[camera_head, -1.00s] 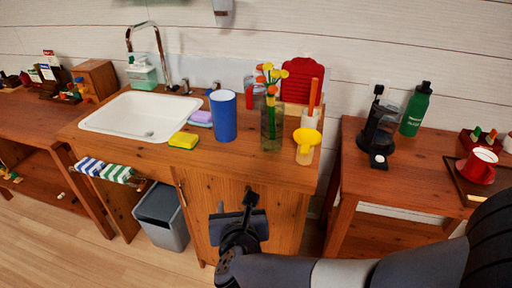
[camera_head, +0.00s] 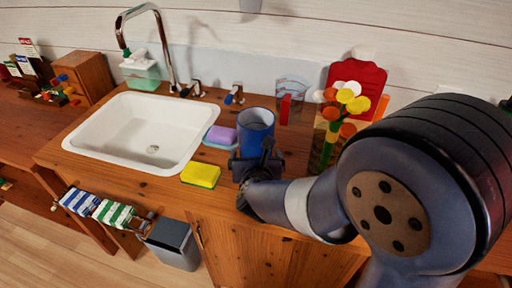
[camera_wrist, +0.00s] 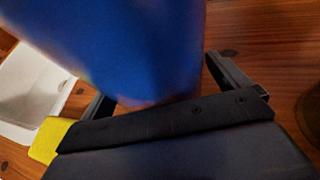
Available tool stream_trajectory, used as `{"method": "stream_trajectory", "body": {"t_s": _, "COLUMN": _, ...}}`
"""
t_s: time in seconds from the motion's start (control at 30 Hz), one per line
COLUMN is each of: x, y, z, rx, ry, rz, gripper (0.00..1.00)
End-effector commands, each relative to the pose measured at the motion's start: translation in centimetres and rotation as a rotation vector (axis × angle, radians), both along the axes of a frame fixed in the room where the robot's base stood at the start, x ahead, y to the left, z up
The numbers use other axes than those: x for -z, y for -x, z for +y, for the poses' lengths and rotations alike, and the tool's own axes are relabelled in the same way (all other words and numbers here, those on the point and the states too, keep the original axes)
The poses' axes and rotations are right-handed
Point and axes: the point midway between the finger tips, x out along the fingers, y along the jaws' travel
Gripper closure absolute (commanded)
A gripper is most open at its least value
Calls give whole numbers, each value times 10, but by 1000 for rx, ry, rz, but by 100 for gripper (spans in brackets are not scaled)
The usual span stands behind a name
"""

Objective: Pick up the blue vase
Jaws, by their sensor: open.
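The blue vase (camera_head: 256,124), a plain open-topped cylinder, stands upright on the wooden counter right of the sink. My gripper (camera_head: 258,160) is low in front of it and hides its lower part in the head view. In the wrist view, the vase (camera_wrist: 130,40) fills the upper middle. My gripper (camera_wrist: 160,88) is open there, with one finger on each side of the vase's near part. I cannot tell whether either finger touches it.
A white sink (camera_head: 140,135) is further left. A clear glass (camera_head: 291,100) stands behind right; a flower vase (camera_head: 321,152) stands to the right, partly behind my arm.

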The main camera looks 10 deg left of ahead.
Motion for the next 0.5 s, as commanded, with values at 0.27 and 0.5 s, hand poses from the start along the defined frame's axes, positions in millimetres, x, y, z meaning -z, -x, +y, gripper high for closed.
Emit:
{"method": "stream_trajectory", "body": {"t_s": 0.27, "x": 2, "y": -4, "z": 1, "rx": -1, "ry": 0, "rz": 0, "gripper": 4}}
{"method": "stream_trajectory", "body": {"t_s": 0.5, "x": 2, "y": -4, "z": 1, "rx": 0, "ry": 0, "rz": 0, "gripper": 21}}
